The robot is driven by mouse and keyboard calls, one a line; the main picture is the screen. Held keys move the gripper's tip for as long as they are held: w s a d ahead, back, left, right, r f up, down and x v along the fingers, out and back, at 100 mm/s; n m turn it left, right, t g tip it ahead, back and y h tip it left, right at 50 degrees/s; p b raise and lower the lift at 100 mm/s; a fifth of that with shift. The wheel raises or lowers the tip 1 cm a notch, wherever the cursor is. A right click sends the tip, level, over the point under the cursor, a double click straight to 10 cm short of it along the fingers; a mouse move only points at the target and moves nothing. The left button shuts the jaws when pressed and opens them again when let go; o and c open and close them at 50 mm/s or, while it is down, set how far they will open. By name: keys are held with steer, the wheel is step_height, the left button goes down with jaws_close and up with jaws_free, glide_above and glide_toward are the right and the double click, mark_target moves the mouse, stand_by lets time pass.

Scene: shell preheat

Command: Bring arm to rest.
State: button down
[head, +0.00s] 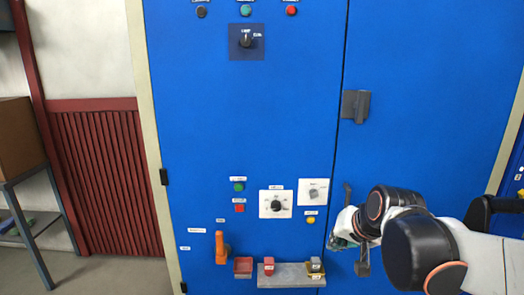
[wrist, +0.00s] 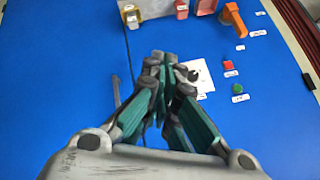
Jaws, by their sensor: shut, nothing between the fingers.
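My arm reaches in from the right in the head view, in front of a blue cabinet (head: 260,130). My gripper (head: 336,240) is in front of the lower part of the cabinet, just right of the small control plates. In the wrist view my gripper (wrist: 163,62) has its green fingers drawn together at the tips, with nothing between them. Behind the fingertips, part of a white dial plate (wrist: 204,80) is hidden. I cannot tell how far the fingertips are from the cabinet face.
Near my gripper are a white switch plate (head: 312,192), a dial plate (head: 275,204), a yellow button (head: 311,220) and a dark door handle (head: 347,194). Lower are a grey ledge (head: 290,281) and an orange handle (head: 221,247). A table (head: 22,205) stands left; floor between looks clear.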

steer(key=s+d+f+n+h, duration=0.1)
steer(key=s+n, duration=0.3)
steer(key=s, duration=1.5)
steer(key=shift+d+f+g+h, duration=0.3)
steer(key=shift+d+f, duration=0.05)
steer(key=shift+f, duration=0.05)
